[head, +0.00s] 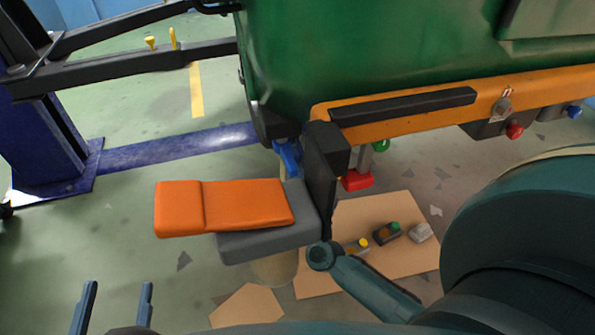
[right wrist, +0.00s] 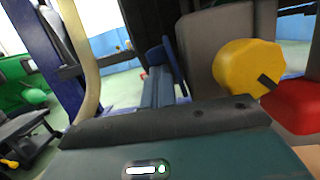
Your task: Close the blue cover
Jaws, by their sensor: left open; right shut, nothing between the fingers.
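A blue part (head: 287,155) hangs at the lower corner of the green rickshaw body, just behind the grey-and-orange seat. A small blue cap (head: 574,111) sits on the far right of the orange frame. I cannot tell which of these is the blue cover. My left gripper (head: 118,290) is open and empty at the bottom left, apart from the rickshaw. In the right wrist view, my right gripper (right wrist: 160,88) is shut and empty, with a dark blue post-like part beyond its fingertips. A teal part of my right arm reaches beside the seat in the head view.
The orange seat (head: 245,205) stands in front of the green rickshaw body (head: 370,50). Bottles lie on cardboard (head: 350,210) on the floor. A blue lift post (head: 40,140) stands at left. A yellow knob (right wrist: 247,68) is close to my right gripper.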

